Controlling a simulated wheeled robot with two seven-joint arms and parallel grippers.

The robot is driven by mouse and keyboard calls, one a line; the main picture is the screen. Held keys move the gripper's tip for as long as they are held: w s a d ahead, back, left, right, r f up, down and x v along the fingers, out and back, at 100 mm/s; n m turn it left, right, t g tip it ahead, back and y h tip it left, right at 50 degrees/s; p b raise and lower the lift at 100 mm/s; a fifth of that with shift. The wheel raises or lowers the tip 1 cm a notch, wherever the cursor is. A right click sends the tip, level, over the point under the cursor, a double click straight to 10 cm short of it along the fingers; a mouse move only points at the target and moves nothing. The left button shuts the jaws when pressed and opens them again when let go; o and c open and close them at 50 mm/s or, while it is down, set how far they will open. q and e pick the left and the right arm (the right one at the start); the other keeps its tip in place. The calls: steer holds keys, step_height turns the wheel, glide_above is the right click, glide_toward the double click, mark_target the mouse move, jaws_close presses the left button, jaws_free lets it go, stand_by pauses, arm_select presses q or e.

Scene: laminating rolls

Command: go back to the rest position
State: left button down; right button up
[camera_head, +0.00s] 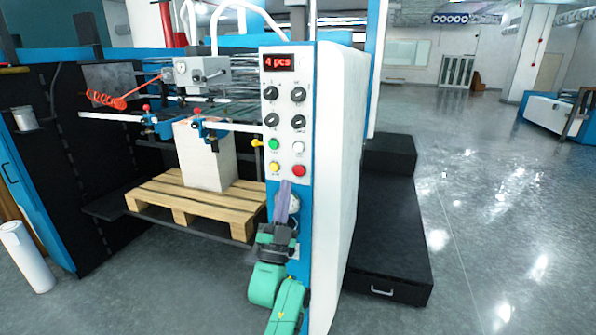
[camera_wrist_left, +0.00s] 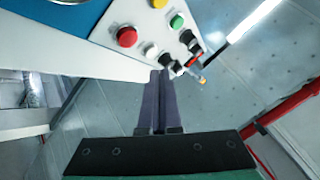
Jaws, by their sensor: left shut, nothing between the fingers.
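My left gripper (camera_head: 286,184) shows in front of the lower part of the machine's control panel, just below its button rows. Its purple fingers are shut together with nothing between them and point upward in the picture. In the left wrist view the closed fingers (camera_wrist_left: 161,74) point toward the panel's edge; whether they touch it I cannot tell. The control panel (camera_head: 285,132) has a red display reading "4 pcs", black knobs, and a green (camera_head: 274,145), a white, a yellow and a red button (camera_head: 299,170). My right gripper is not in view.
A wooden pallet (camera_head: 172,200) carries a white stack (camera_head: 205,155) inside the blue and black machine. Black steps (camera_head: 385,230) stand right of the panel. A white roll (camera_head: 25,257) stands at the far left. The grey floor (camera_head: 490,220) on the right is clear.

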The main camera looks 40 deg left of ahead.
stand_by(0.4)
arm_select(q)
steer(key=w+d+f+m+g+h, duration=0.1)
steer(key=w+d+f+g+h, duration=0.15)
steer(key=f, duration=0.75)
steer(key=w+d+f+g+h, duration=0.1)
steer(key=d+f+g+h, duration=0.2)
steer(key=f, duration=0.7)
steer(key=w+d+f+m+g+h, duration=0.15)
steer(key=f+h, duration=0.25)
steer(key=f, duration=0.6)
steer(key=s+d+f+g+h, duration=0.1)
steer(key=s+d+f+g, duration=0.1)
steer(key=f, duration=0.5)
steer(key=s+d+f+g+h, duration=0.1)
steer(key=s+d+f+g, duration=0.15)
steer(key=f, duration=0.55)
steer(key=s+d+f+n+g, duration=0.25)
steer(key=s+f+g, duration=0.35)
steer(key=s+f, duration=1.05)
steer(key=s+f+g, duration=0.3)
steer(key=s, duration=0.8)
steer(key=s+a+f+g, duration=0.1)
steer(key=s+f+g, duration=0.2)
steer(key=s, duration=0.8)
steer(key=shift+a+f, duration=0.25)
steer(key=shift+f, duration=0.55)
